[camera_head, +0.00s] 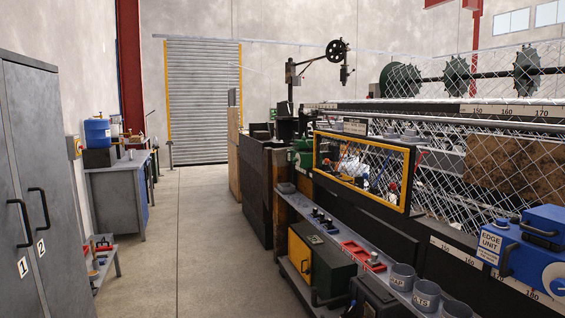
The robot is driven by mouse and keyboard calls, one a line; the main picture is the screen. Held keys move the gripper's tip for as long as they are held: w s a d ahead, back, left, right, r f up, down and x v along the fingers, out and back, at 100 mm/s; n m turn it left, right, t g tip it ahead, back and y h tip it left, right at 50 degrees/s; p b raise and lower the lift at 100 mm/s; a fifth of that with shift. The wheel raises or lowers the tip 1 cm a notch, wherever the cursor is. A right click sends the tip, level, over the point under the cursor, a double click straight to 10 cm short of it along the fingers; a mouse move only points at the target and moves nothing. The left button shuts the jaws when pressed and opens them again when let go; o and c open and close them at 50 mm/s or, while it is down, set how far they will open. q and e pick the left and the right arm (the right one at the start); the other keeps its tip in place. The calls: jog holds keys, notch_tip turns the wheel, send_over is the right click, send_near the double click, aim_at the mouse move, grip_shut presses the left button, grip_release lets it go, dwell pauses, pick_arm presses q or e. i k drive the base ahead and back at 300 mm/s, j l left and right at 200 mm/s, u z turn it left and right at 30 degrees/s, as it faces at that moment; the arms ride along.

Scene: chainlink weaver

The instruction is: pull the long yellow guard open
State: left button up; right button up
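The yellow guard (409,180) is a long rectangular yellow frame on the front of the weaving machine, right of the picture's middle. Machine parts and bits of red and blue show through its opening. It looks upright and flush with the machine front, and it seems shut, though I cannot see a latch or handle clearly. Neither of my grippers is in view.
A grey shelf (340,238) with tools and labelled cups (402,277) runs below the guard. A blue edge unit (530,245) sits at the right. The concrete aisle (190,230) is clear. Grey lockers (40,170) stand at the left.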

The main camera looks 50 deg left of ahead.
aim_at(344, 178)
jog(key=u, duration=1.3)
jog(key=i+z, duration=0.1)
jog(key=i, duration=0.4)
